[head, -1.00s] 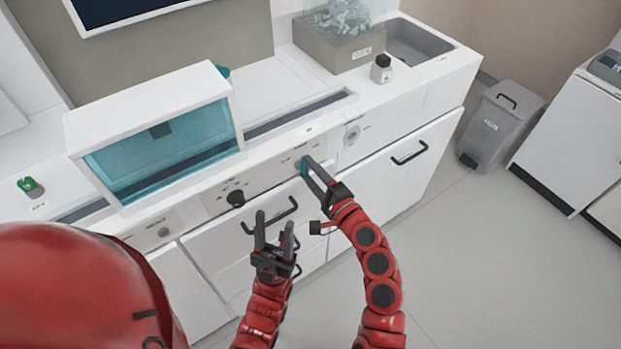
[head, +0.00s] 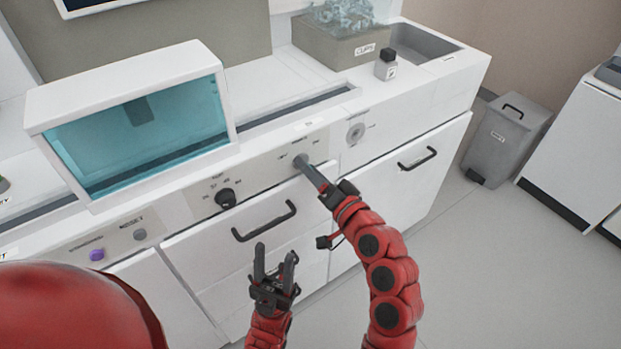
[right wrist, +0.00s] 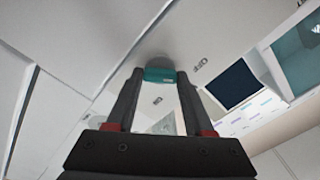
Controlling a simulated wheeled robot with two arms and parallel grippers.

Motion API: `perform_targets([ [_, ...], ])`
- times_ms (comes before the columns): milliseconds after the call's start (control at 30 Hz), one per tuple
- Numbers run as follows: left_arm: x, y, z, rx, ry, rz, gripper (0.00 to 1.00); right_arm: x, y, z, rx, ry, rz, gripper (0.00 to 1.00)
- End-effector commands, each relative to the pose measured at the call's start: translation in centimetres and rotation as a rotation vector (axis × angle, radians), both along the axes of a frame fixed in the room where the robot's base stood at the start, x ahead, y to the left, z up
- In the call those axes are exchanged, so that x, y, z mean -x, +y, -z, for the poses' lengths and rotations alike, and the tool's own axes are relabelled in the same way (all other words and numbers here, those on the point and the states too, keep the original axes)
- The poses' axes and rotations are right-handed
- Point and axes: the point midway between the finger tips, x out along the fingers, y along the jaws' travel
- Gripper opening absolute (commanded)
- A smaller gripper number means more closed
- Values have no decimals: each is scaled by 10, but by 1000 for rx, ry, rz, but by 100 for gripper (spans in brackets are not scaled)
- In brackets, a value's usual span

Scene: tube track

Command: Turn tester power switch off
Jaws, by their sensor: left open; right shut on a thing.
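The power switch (head: 301,160) is a round knob on the tester's front panel, with small labels on both sides. My right gripper (head: 306,167) is at this switch, its fingers seen nearly edge-on in the head view. In the right wrist view its two fingertips (right wrist: 160,77) are shut on a teal grip piece (right wrist: 160,75) in front of the grey round base of the switch. In the head view the fingers hide most of the switch, so its exact setting cannot be read. My left gripper (head: 273,262) is open and empty, lower down, in front of a drawer.
A black dial (head: 225,198) sits left on the same panel, below the teal-windowed case (head: 150,125). A drawer handle (head: 264,222) sticks out near my left gripper. Another round control (head: 355,133) is to the right. A small bottle (head: 386,64) stands on the counter.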

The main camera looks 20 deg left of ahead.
Motion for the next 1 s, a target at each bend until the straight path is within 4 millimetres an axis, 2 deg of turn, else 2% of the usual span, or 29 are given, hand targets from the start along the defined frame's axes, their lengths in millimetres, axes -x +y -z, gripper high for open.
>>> perform_targets([
  [33,0,0,7,0,0,0,50,1,1,6,18,-16,-2,0],
  [300,0,0,17,0,0,0,50,1,1,4,75,-89,-2,0],
  [833,0,0,18,0,0,0,50,1,1,3,91,-107,-3,0],
  [867,0,0,18,0,0,0,50,1,1,3,91,-107,-3,54],
  [1000,0,0,18,0,0,0,50,0,1,2,89,-107,-3,79],
])
